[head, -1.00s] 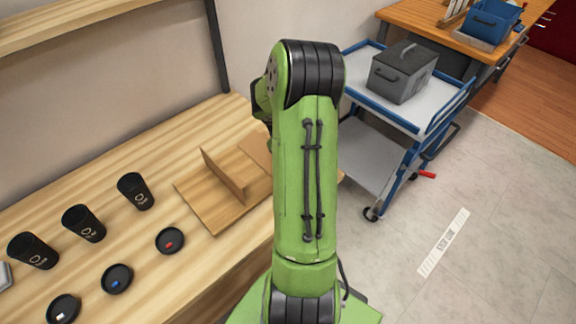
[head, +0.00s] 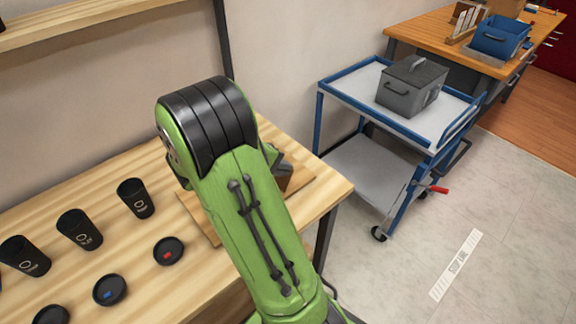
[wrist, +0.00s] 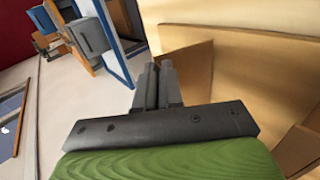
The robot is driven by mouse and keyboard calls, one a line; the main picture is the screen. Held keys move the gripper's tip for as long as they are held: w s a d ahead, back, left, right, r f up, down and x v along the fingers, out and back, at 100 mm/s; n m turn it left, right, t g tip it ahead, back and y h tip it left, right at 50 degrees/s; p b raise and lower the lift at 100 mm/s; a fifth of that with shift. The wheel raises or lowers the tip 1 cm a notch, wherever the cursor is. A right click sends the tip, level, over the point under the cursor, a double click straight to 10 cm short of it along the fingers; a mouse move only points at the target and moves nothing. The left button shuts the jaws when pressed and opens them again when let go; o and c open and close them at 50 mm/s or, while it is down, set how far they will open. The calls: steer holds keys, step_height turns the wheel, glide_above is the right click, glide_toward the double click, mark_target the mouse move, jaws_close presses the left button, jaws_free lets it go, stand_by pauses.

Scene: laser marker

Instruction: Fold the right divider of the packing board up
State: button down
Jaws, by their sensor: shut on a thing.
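The wooden packing board (head: 201,216) lies on the workbench, largely hidden behind my arm in the head view. My gripper (wrist: 160,84) is at the board's right part, its fingers close together. In the wrist view the fingers meet the edge of a brown panel (wrist: 190,72), which I take as the right divider. It stands tilted up, and a small dark brown part of it (head: 284,181) shows beside my gripper (head: 281,163) in the head view. A larger light-brown panel (wrist: 255,75) stands beyond it. The left divider is hidden in the head view.
Black cups (head: 136,198) and lids (head: 168,251) stand on the bench (head: 110,175) left of the board. A blue-framed cart (head: 350,85) with a grey box (head: 408,92) stands to the right, past a floor gap. A shelf post (head: 222,40) rises behind.

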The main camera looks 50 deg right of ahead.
steer(key=shift+w+a+f, duration=0.1)
steer(key=shift+a+f, duration=0.2)
steer(key=shift+a, duration=0.4)
steer(key=shift+w+a+f, duration=0.1)
steer(key=shift+a+f, duration=0.2)
steer(key=shift+a, duration=0.35)
steer(key=c, duration=1.3)
jaws_free()
steer(key=shift+c, duration=0.2)
steer(key=p+v, duration=0.6)
steer(key=v, duration=0.9)
steer(key=shift+w+r, duration=0.2)
steer(key=shift+r, duration=0.4)
